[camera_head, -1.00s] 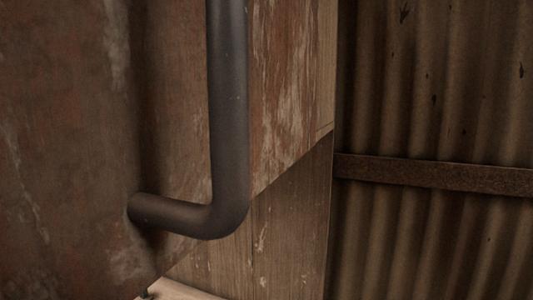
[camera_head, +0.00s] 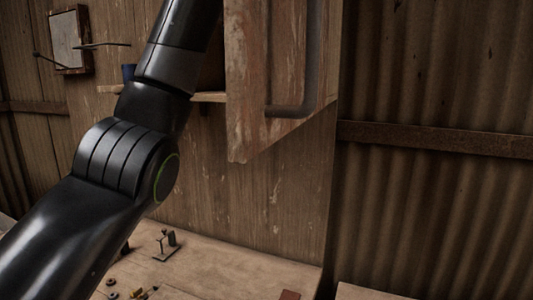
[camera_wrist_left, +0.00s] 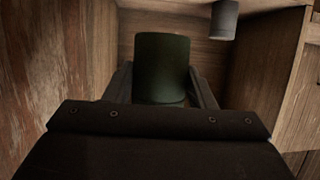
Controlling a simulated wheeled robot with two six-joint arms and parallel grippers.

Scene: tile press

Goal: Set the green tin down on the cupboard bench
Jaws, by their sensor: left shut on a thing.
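The green tin (camera_wrist_left: 162,68) shows in the left wrist view as a dark green cylinder between my left gripper's fingers. My left gripper (camera_wrist_left: 160,88) is shut on it, with a finger on each side. In the head view my left arm reaches in from the left and up behind the edge of the cupboard door, so its gripper and the tin are hidden there. The wooden bench (camera_head: 225,263) runs along the bottom of the head view, below the cupboard. My right gripper is not in view.
The worn cupboard door (camera_head: 246,95) with its dark bar handle (camera_head: 312,60) stands right of my arm. A small metal stand (camera_head: 167,244) and several small parts lie on the bench. A blue cup (camera_head: 128,72) is on the shelf. A grey cylinder (camera_wrist_left: 223,20) shows near the tin.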

